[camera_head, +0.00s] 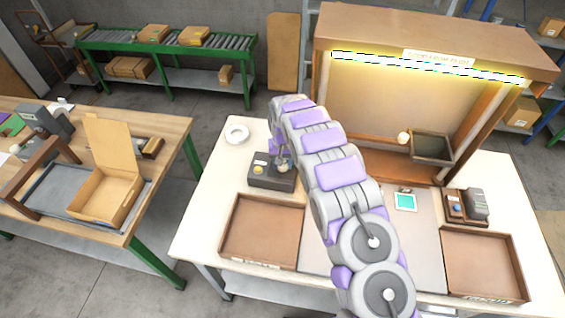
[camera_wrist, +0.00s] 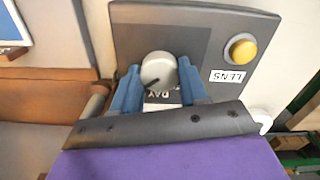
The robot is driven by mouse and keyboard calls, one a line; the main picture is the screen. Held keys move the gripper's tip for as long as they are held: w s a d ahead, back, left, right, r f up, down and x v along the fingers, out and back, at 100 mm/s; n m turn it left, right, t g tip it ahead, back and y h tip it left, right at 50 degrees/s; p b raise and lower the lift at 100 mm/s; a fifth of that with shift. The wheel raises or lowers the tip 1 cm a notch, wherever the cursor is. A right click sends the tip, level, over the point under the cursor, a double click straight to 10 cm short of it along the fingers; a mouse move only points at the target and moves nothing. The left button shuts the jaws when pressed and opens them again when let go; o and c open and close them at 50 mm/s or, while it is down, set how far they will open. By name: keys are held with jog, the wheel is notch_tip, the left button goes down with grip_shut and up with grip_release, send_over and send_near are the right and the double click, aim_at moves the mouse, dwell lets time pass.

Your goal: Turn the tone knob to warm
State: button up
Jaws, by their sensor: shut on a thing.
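A label under the knob is partly hidden and reads something like "DAY"; I see no "warm" mark. In the head view the box (camera_head: 272,172) stands on the white table's left side, with my gripper (camera_head: 283,164) over it.
A yellow button (camera_wrist: 242,50) with a "LENS" label sits beside the knob on the same box. A brown tray (camera_head: 262,230) lies in front of the box, and a white ring-shaped dish (camera_head: 237,133) behind it. A lit wooden booth (camera_head: 420,100) stands at the back right.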

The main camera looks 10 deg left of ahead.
jog(key=o, duration=1.1)
jog(key=shift+c, duration=0.2)
notch_tip(320, 180, up, 17)
jog(key=p, duration=0.1)
jog(key=shift+r, duration=0.15)
jog(key=shift+a, duration=0.15)
